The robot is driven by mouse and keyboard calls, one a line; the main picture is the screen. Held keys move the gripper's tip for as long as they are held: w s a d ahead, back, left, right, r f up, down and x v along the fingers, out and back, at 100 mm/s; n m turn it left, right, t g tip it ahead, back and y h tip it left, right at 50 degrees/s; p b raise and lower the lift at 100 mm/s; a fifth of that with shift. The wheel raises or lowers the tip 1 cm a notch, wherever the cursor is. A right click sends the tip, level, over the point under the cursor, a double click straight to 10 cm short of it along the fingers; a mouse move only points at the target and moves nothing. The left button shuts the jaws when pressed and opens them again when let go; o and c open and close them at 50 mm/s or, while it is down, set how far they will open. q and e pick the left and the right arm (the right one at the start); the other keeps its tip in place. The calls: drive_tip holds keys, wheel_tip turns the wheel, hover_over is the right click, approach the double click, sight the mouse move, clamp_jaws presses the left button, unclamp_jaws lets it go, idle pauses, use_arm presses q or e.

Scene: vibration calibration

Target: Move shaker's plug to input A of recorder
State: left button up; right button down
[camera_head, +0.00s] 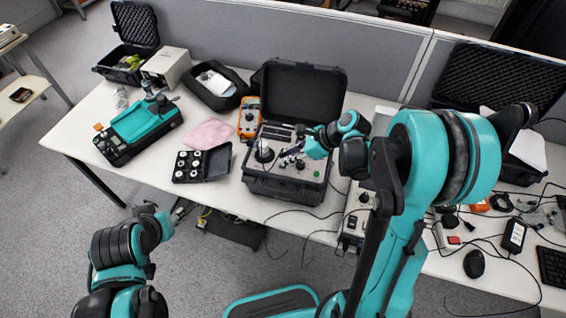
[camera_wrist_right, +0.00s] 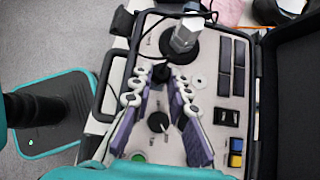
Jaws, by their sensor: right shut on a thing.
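The open black case (camera_head: 287,185) with a grey panel stands mid-table; its panel also fills the right wrist view (camera_wrist_right: 205,140). The shaker (camera_wrist_right: 187,38), a silver hexagonal post on a round black base, is on that panel. My right gripper (camera_head: 303,150) is low over the panel. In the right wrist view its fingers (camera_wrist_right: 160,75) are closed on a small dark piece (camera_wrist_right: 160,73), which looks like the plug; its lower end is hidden. My left gripper (camera_head: 148,209) is off the table's front edge, its fingers unclear. A grey instrument (camera_head: 355,218), perhaps the recorder, is partly behind my right arm.
Left of the case are an orange meter (camera_head: 249,118), a pink cloth (camera_head: 207,134), a small black box of round parts (camera_head: 200,166) and a teal device (camera_head: 143,122). Loose black cables hang over the front edge. A mouse (camera_head: 474,263) lies at right.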

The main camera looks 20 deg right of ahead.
drive_tip(key=shift+r+p, duration=1)
drive_tip(key=shift+r, duration=0.55)
